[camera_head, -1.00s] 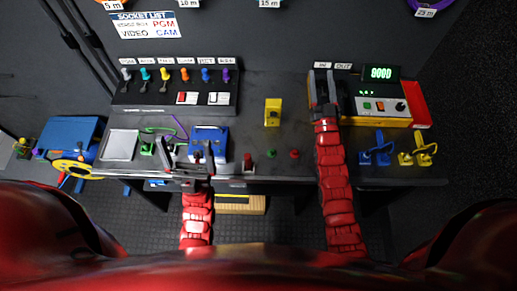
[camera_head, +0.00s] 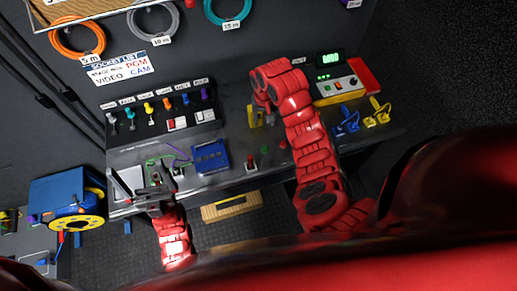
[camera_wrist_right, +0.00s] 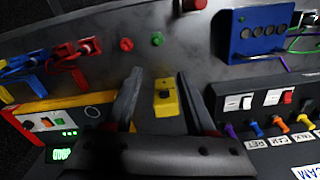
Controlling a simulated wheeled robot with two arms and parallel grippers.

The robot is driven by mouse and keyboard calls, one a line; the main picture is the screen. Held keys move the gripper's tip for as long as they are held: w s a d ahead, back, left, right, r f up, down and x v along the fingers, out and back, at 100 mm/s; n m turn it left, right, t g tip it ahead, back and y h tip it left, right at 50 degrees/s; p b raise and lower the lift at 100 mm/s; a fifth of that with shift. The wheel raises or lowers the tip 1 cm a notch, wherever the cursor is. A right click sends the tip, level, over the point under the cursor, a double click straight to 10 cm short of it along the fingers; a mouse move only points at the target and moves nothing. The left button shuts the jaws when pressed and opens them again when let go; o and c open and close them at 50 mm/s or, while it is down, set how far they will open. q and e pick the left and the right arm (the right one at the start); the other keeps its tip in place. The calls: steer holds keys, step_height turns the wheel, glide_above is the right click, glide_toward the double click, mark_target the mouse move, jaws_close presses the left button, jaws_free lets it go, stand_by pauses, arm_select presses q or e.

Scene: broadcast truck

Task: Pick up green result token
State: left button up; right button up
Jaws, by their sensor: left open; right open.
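A small green token (camera_head: 264,150) lies on the dark bench between a blue box and a red token (camera_head: 283,144). In the right wrist view the green token (camera_wrist_right: 157,39) is beyond the fingertips, near the bench's edge, with the red token (camera_wrist_right: 126,44) to its left. My right gripper (camera_wrist_right: 159,80) is open and empty, with a yellow block (camera_wrist_right: 166,98) showing between its fingers; I cannot tell the height gap. In the head view my red right arm mostly hides that gripper. My left gripper (camera_head: 141,180) is open at the bench's left end, apart from the tokens.
The blue box (camera_head: 210,157) and a red-topped piece (camera_head: 251,162) stand near the green token. A switch panel (camera_head: 165,120) is at the back left. The tester with a green display (camera_head: 335,84) and blue and yellow connectors (camera_head: 346,121) are to the right.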

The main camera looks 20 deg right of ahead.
step_height(320, 180, down, 12)
steer(key=b, duration=0.8)
steer(key=shift+s+r+b, duration=0.15)
steer(key=shift+r+b, duration=0.1)
steer(key=shift+b, duration=0.15)
steer(key=shift+d+f, duration=0.2)
steer(key=shift+f, duration=0.2)
steer(key=f, duration=0.1)
steer(key=f+p, duration=0.2)
steer(key=f, duration=0.1)
steer(key=shift+s, duration=0.25)
steer(key=shift+f, duration=0.5)
steer(key=shift+c, duration=0.3)
jaws_close()
